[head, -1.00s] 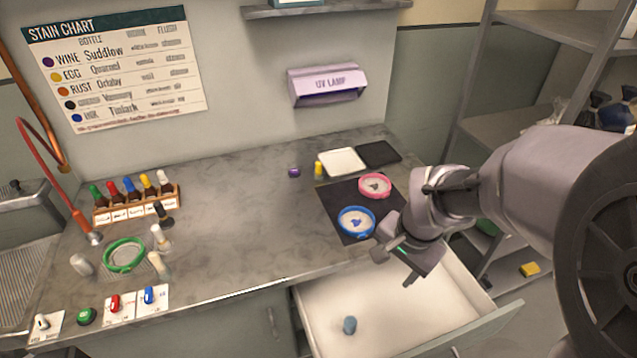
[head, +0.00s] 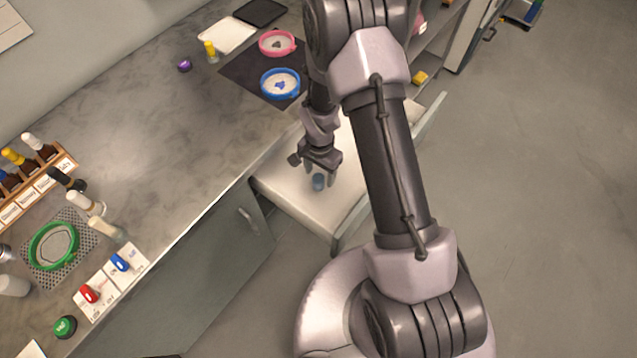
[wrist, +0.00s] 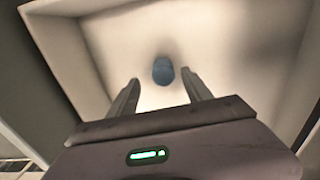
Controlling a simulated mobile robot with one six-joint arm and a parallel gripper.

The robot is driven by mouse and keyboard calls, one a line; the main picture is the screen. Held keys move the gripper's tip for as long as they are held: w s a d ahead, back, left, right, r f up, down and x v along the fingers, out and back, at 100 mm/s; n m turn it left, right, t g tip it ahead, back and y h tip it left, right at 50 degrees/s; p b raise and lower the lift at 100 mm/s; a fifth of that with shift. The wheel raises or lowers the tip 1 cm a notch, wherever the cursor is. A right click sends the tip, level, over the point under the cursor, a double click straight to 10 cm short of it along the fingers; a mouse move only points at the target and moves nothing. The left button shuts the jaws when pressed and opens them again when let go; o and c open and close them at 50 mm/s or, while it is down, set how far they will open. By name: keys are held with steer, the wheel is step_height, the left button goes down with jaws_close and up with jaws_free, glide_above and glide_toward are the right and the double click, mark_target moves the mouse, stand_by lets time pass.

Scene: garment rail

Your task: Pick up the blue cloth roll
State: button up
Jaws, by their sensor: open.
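The blue cloth roll (head: 318,182) stands in the open white drawer (head: 285,192) under the counter, on the drawer floor. My gripper (head: 320,172) is over the drawer, pointing down, close to the roll in the head view. In the wrist view the roll (wrist: 163,71) shows just beyond the gap between my two fingertips (wrist: 160,85), roughly centred. The fingers are apart with nothing between them. I cannot tell the exact height of the fingertips over the roll. My arm hides part of the drawer's right side in the head view.
The drawer walls surround the gripper, and the drawer front (head: 345,225) is at the near side. On the counter above are a blue hoop (head: 280,84) and a pink hoop (head: 277,43) on a dark mat. Open floor (head: 530,200) lies to the right.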

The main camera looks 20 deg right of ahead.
mark_target(318, 177)
steer(key=f, duration=0.1)
steer(key=f+b, duration=0.1)
steer(key=f, duration=0.1)
steer(key=f+b, duration=0.1)
steer(key=shift+w+a+f, duration=0.1)
steer(key=shift+w+f, duration=0.2)
steer(key=shift+f, duration=0.1)
steer(key=shift+r, duration=0.2)
jaws_close()
